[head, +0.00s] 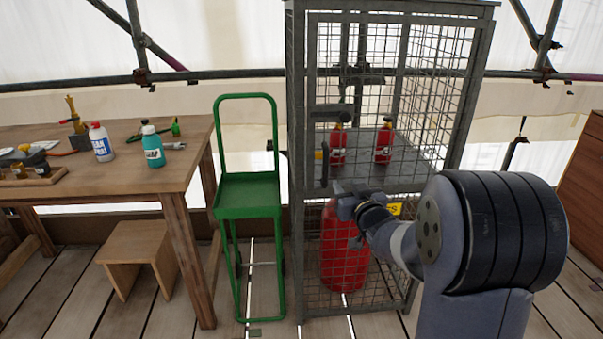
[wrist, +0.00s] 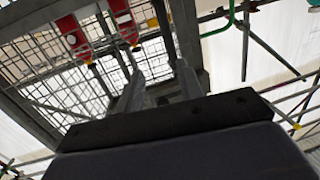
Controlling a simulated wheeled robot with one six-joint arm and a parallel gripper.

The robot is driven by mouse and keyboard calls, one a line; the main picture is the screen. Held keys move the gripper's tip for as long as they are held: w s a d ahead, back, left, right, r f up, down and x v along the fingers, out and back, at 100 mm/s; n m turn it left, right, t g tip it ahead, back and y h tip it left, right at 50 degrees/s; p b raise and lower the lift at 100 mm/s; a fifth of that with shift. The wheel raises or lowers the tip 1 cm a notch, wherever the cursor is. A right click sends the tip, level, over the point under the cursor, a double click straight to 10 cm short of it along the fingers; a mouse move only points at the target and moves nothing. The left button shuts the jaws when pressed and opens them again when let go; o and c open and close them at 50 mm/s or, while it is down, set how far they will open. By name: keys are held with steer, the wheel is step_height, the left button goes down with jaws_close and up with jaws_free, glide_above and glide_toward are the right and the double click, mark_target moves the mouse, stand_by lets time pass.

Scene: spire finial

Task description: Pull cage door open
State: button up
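The grey steel mesh cage (head: 402,75) stands right of centre in the head view. Its mesh front (head: 350,60) looks closed, though the door's edge is hard to make out. A dark upright handle (head: 325,165) with a yellow tip beside it is on the left of the front. My gripper (head: 343,190) is in front of the cage, just below and right of that handle. In the wrist view my gripper's fingers (wrist: 158,88) look apart with nothing clearly held. The cage frame shows close beyond them; I cannot tell whether they touch it.
Red bottles (head: 384,145) stand on the cage's shelf, and a large red cylinder (head: 343,250) stands below. A green trolley (head: 248,195) is close left of the cage. A wooden workbench (head: 110,172) and stool (head: 140,250) are further left. A brown cabinet (head: 585,190) is at right.

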mark_target(327, 167)
steer(key=shift+y, duration=0.3)
steer(key=w+a, duration=0.1)
steer(key=w, duration=0.3)
steer(key=w+a, duration=0.1)
steer(key=w, duration=0.3)
steer(key=w+a, duration=0.1)
steer(key=w, duration=0.3)
steer(key=shift+w+a+f+b, duration=0.15)
steer(key=shift+a+b, duration=0.15)
steer(key=shift+c, duration=0.6)
jaws_close()
